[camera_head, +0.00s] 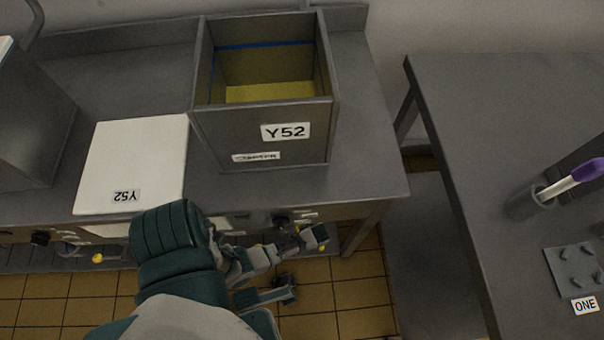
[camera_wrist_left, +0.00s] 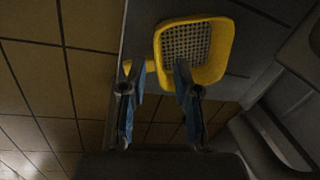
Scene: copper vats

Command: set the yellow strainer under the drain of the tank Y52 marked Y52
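The tank Y52 (camera_head: 265,125) is an open grey box on the bench with a Y52 label on its front and yellow inside. The yellow strainer (camera_wrist_left: 219,52) shows in the left wrist view, with a grey mesh and a short handle to the left. My left gripper (camera_wrist_left: 157,85) is in front of it with its two fingers apart; the right finger overlaps the strainer's rim and the left finger is by the handle. I cannot tell whether they touch it. In the head view my left arm reaches down to the bench's front edge. The drain outlet cannot be made out, and my right gripper is not recognisable.
A white panel (camera_head: 137,160) with an upside-down Y52 label lies left of the tank. Another grey tank (camera_head: 30,125) stands at the far left. A second table (camera_head: 510,110) at right bears a purple-handled tool (camera_head: 580,178) and a plate labelled ONE (camera_head: 575,270). Tiled floor lies below.

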